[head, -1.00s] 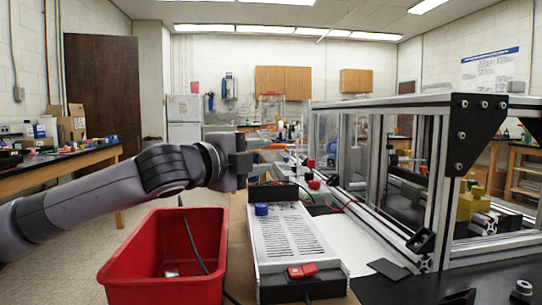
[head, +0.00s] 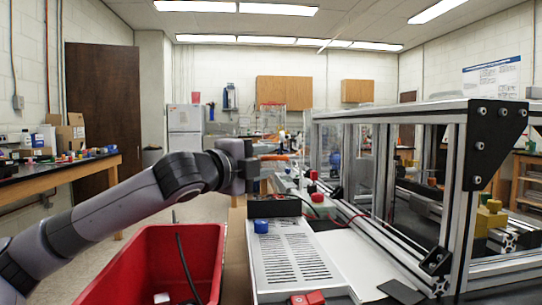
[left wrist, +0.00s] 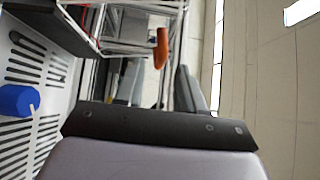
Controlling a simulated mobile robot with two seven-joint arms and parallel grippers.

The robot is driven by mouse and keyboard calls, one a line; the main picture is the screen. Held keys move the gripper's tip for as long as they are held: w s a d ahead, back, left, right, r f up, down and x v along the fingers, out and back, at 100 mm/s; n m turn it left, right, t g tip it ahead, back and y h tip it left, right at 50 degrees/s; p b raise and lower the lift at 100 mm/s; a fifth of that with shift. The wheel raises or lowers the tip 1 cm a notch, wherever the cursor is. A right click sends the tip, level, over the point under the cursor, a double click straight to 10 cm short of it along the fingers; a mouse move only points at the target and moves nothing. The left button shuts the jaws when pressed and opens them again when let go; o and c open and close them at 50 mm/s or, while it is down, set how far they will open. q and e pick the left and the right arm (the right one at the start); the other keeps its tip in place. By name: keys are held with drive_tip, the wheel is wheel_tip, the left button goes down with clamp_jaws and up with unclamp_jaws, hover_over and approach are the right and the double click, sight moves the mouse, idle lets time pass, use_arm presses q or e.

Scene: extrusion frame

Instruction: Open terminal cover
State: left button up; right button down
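A white slotted power unit (head: 290,262) lies on the bench in the head view. A black box-like part (head: 274,207) sits at its far end; I cannot tell for sure whether this is the terminal cover. A blue knob (head: 261,226) stands on the unit and shows in the left wrist view (left wrist: 18,100). My left gripper (head: 272,165) is above and beyond the black part, apart from it. Its fingers look spread in the wrist view (left wrist: 158,85). An orange thing (left wrist: 161,48) shows between them; whether it touches them is unclear. My right gripper is out of view.
A red bin (head: 150,265) with a dark cable is left of the unit. An aluminium extrusion frame (head: 455,190) stands close on the right. Red wires (head: 345,215) run between unit and frame. A red switch (head: 308,298) is at the unit's near end.

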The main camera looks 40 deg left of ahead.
use_arm(q)
drive_tip(key=shift+w+a, duration=0.15)
drive_tip(key=shift+w, duration=1.2)
drive_tip(key=shift+p, duration=0.3)
clamp_jaws()
